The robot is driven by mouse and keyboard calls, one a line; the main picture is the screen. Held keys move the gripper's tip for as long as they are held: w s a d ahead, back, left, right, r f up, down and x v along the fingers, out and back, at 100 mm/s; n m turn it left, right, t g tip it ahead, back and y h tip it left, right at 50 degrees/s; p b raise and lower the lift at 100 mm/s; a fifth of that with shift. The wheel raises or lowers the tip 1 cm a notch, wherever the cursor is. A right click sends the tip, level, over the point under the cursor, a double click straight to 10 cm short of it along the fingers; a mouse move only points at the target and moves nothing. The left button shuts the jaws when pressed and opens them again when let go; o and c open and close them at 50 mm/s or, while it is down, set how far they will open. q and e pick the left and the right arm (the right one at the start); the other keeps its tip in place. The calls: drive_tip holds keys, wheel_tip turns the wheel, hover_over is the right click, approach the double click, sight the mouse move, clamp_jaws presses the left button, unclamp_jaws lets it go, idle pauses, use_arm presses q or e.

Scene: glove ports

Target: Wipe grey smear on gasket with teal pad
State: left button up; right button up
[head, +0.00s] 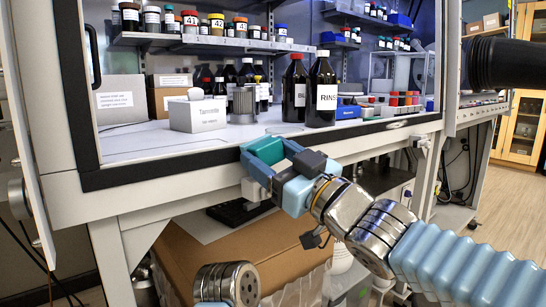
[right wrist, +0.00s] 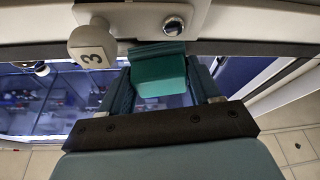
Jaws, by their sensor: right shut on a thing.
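My right gripper (head: 268,160) is shut on the teal pad (head: 266,149) at the front of the cabinet, by the black gasket (head: 150,175) along the window's lower edge. In the right wrist view the pad (right wrist: 160,82) sits between the two fingers of my right gripper (right wrist: 160,90). I cannot tell whether the pad touches the gasket. I cannot pick out the grey smear for certain; the pad and gripper hide part of the gasket. My left gripper is not in view.
A tissue box (head: 198,114) and dark bottles (head: 322,90) stand inside the cabinet behind the gasket. A white knob marked 3 (right wrist: 92,42) juts out beside the pad in the right wrist view. A cardboard box (head: 240,250) is below the cabinet.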

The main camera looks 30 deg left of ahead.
drive_tip(key=shift+w+a, duration=0.2)
drive_tip(key=shift+a, duration=0.4)
